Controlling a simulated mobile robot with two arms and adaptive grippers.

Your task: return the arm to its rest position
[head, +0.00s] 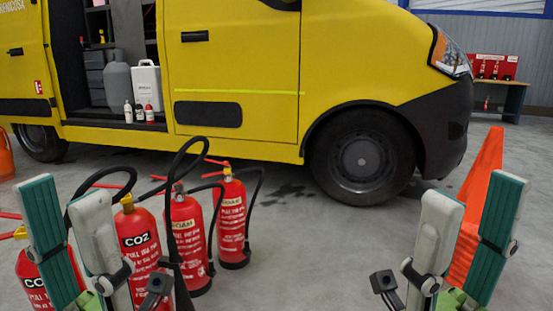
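My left gripper (63,195) is at the lower left, fingers pointing up and apart. The lower parts of both arms are cut off by the bottom edge of the picture.
Red extinguishers stand at the left: a CO2 one (141,250), a foam one (186,245), another foam one (232,220) and a partly hidden CO2 one (30,285). A yellow van (245,70) stands behind.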

